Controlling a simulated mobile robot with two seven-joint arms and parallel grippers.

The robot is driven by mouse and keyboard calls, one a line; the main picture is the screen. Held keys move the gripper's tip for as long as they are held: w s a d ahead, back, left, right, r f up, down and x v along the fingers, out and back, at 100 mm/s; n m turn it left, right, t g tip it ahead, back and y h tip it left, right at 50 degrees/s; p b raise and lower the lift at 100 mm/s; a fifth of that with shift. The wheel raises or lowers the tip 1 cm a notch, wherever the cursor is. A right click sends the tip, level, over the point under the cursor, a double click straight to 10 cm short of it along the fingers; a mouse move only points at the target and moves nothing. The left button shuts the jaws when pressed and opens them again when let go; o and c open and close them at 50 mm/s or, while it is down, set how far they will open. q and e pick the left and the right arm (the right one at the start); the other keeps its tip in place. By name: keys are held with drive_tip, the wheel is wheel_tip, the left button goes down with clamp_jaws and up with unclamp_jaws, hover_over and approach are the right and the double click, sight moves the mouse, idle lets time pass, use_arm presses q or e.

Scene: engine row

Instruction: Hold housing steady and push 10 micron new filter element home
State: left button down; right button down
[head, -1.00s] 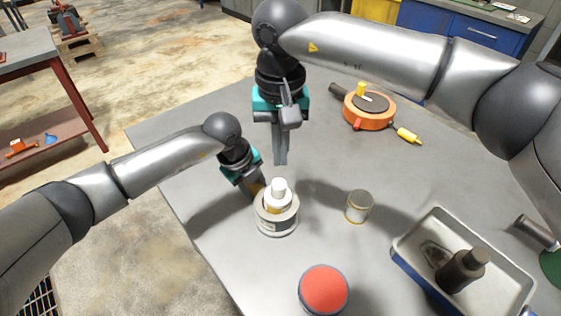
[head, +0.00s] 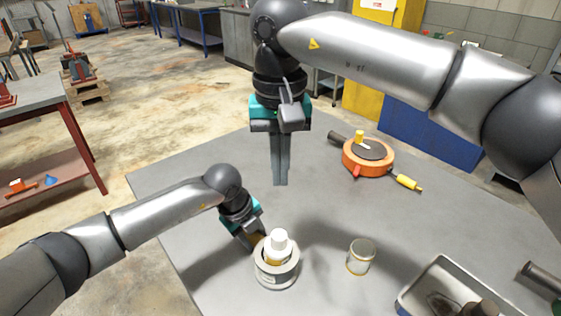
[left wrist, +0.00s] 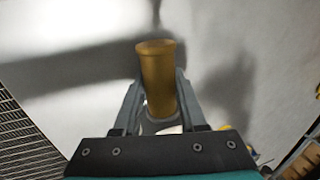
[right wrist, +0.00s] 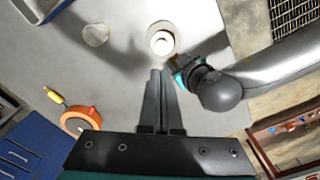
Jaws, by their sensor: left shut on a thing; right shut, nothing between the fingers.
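The housing (head: 278,277) is a pale grey round cup standing upright on the table. The filter element (head: 279,240), white-topped with a gold band below, stands in its mouth and sticks up above the rim. Both also show in the right wrist view, with the white top (right wrist: 161,43) inside the round rim. My left gripper (head: 256,240) is at the housing's left side, shut on a brass-coloured cylindrical part (left wrist: 157,75) that appears to belong to the housing. My right gripper (head: 281,184) is shut and empty, pointing down above the element, apart from it.
An orange round tool (head: 368,160) with a yellow handle lies at the back. A metal tray (head: 447,265) holding a dark object is at the lower right. The table (head: 210,150) is bare at the back left.

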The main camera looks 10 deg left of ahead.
wheel_tip(320, 180, down, 13)
drive_tip(key=shift+s+a+r, duration=0.1)
drive_tip(key=shift+r, duration=0.1)
idle(0.3)
drive_tip(key=shift+f, duration=0.3)
idle(0.4)
wheel_tip(320, 180, up, 15)
idle(0.8)
drive_tip(key=shift+f, duration=0.15)
hover_over(275, 233)
wheel_tip(275, 233, down, 9)
drive_tip(key=shift+r, duration=0.1)
drive_tip(key=shift+f, duration=2.6)
drive_tip(key=shift+f, duration=0.5)
